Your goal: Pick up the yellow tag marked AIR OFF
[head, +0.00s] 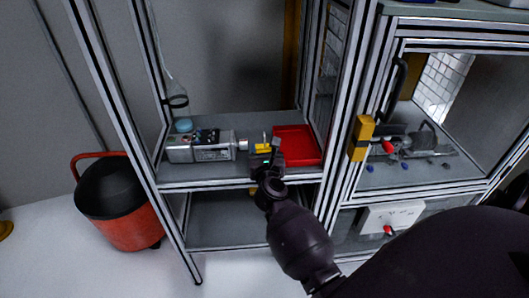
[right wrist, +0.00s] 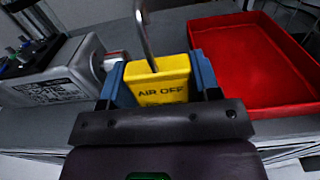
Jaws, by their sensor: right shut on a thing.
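The yellow tag (right wrist: 162,82) marked AIR OFF sits between the two blue fingertips of my right gripper (right wrist: 160,85) in the right wrist view. A grey metal hook or shackle (right wrist: 146,35) rises from behind the tag's top edge. In the head view the tag (head: 263,147) is a small yellow patch at my right gripper (head: 266,152), over the grey shelf (head: 230,172). My right gripper is shut on the tag. I cannot tell whether the tag's lower edge touches the shelf. My left gripper is not in view.
A grey servo motor (head: 200,148) with connectors lies left of the tag, its shaft pointing toward it. A red tray (head: 297,145) lies just right. Frame posts (head: 345,110) flank the shelf. A red-and-black bin (head: 118,205) stands on the floor at left.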

